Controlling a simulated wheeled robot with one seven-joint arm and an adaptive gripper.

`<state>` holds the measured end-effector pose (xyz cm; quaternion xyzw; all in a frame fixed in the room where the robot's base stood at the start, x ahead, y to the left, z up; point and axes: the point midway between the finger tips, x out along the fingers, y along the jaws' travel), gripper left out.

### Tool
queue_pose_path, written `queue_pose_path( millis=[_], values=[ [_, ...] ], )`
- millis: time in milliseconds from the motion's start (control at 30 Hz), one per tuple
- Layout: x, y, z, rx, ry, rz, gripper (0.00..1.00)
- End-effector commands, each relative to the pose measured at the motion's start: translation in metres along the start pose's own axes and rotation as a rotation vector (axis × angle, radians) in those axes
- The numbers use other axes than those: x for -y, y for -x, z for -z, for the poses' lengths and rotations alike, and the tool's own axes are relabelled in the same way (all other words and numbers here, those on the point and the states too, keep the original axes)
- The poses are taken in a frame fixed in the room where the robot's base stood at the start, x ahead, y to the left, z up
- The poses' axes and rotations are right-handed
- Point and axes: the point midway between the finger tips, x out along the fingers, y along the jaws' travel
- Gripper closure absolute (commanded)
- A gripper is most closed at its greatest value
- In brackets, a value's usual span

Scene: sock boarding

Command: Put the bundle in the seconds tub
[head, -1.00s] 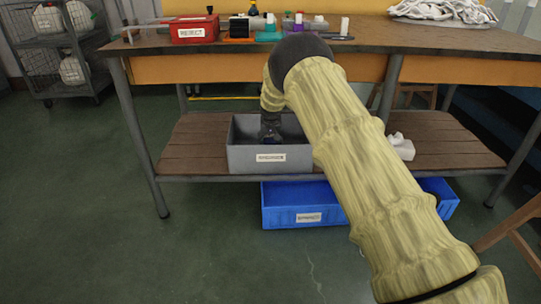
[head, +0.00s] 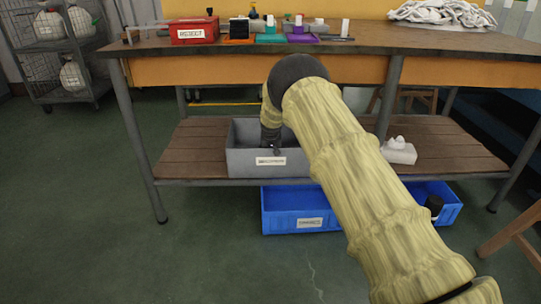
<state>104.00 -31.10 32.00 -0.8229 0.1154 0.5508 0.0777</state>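A grey tub (head: 238,160) with a white label stands on the lower shelf of the bench. The label is too blurred to read. My gripper (head: 276,150) reaches down from above into this tub, and its fingertips are low inside or behind the front wall. I cannot tell whether its fingers are open or shut. The bundle is not visible; the tub's inside is mostly hidden by the front wall and my arm. A blue tub (head: 285,208) with a blurred label sits on the floor under the shelf, partly behind my arm.
A white tissue box (head: 398,151) stands on the shelf to the right. A dark round thing (head: 434,205) is at the blue tub's right end. The bench top (head: 150,42) holds a red REJECT box (head: 194,31) and a white cloth heap (head: 441,12). A wire cart (head: 65,60) stands left.

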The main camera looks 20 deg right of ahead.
Motion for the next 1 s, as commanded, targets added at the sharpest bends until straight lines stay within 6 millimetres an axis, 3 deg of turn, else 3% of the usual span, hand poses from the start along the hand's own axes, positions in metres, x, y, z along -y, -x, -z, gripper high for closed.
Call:
queue_pose_path(
  millis=[467, 500, 600, 1000],
  values=[
    [0.0001, -0.0072, -0.0024, -0.002, -0.001, 0.000, 0.76],
    [0.0000, -0.0075, -0.0028, -0.001, -0.001, 0.000, 0.38],
    [0.0000, -0.0075, -0.0028, -0.001, 0.000, 0.000, 0.24],
    [0.0001, -0.0056, -0.0019, -0.001, 0.000, 0.000, 0.24]
  ],
)
